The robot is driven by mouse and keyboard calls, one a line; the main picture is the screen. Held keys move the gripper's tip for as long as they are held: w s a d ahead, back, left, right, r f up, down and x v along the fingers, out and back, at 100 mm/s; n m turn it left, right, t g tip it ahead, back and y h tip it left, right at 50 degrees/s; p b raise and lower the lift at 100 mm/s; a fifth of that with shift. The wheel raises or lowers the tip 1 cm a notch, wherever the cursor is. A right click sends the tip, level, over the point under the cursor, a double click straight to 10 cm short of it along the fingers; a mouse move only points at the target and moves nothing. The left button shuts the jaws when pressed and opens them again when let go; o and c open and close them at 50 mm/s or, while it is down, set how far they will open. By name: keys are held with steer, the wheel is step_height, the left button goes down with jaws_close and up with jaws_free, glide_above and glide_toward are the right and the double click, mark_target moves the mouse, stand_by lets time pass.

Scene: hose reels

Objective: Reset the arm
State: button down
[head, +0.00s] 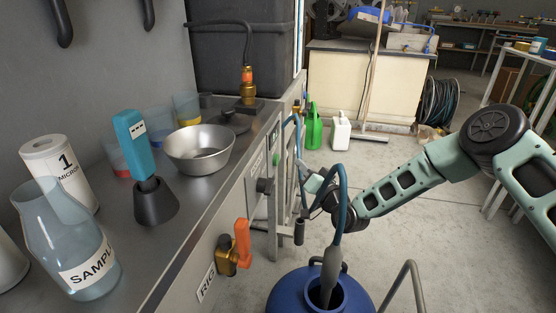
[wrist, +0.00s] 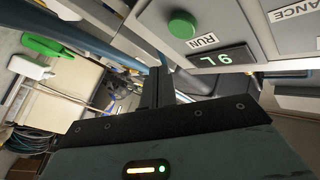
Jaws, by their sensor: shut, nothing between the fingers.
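My pale green arm (head: 398,187) reaches in from the right in the head view. Its wrist is low, in front of the panel side of the counter and above a blue drum (head: 285,289). A blue hose (head: 342,190) runs past the wrist, so the fingers are partly hidden there. In the wrist view my gripper (wrist: 160,82) shows as dark fingers, shut and empty. They point towards a grey panel with a green RUN button (wrist: 182,25) and a small display (wrist: 222,58) beside it. The fingers appear apart from the button.
The steel counter (head: 213,201) on the left holds a metal bowl (head: 200,150), a teal-handled tool (head: 133,140) and a sample flask (head: 62,240). An orange-handled valve (head: 241,243) sticks out from its front. A metal rail (head: 412,285) stands right of the drum. Open floor lies behind.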

steer(key=shift+s+d, duration=0.15)
steer(key=shift+d, duration=0.5)
steer(key=shift+r, duration=0.1)
